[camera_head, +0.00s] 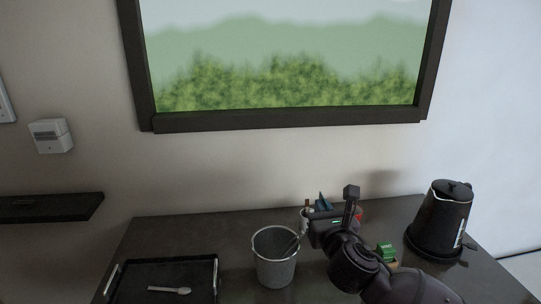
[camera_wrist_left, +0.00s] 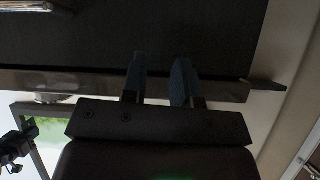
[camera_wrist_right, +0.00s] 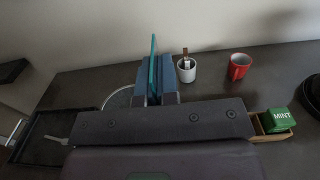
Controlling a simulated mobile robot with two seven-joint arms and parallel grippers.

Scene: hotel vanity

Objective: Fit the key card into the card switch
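The card switch (camera_head: 51,136) is a white box on the wall at the left of the head view. The key card (camera_wrist_right: 153,62) is a thin teal card, standing upright on edge between the blue fingers of my right gripper (camera_wrist_right: 157,75), which is shut on it. In the head view my right gripper (camera_head: 321,204) is above the vanity top, well to the right of the switch; its arm hides part of the counter. My left gripper (camera_wrist_left: 160,62) is open and empty in the left wrist view, with a dark surface behind it. It is not in the head view.
On the dark vanity (camera_head: 220,231) are a grey bin (camera_head: 274,270), a black tray (camera_head: 207,268) with a spoon, a black kettle (camera_head: 440,222), a white cup (camera_wrist_right: 187,72), a red mug (camera_wrist_right: 239,67) and a green MINT box (camera_wrist_right: 281,119). A dark shelf (camera_head: 50,207) is below the switch.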

